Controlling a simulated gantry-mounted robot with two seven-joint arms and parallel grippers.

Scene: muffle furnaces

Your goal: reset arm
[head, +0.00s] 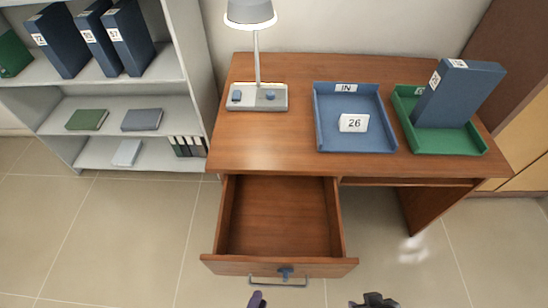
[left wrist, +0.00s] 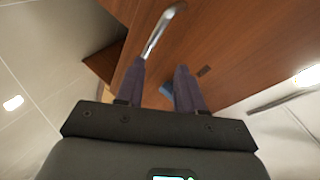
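My left gripper (head: 257,299) shows only as a purple fingertip at the bottom edge of the head view, just in front of the drawer handle (head: 278,283). In the left wrist view its two purple fingers (left wrist: 160,72) are spread apart with nothing held between them. The metal handle (left wrist: 160,30) lies beyond the fingertips there. My right gripper (head: 373,301) is a dark shape at the bottom edge, right of the drawer; its fingers are too cut off to tell their state.
The wooden drawer (head: 280,215) is pulled out and empty. On the desk (head: 285,135) stand a lamp (head: 258,95), a blue tray (head: 377,137) with a card marked 26, and a green tray (head: 470,142) with a blue binder (head: 458,95). A shelf (head: 130,92) with binders stands left.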

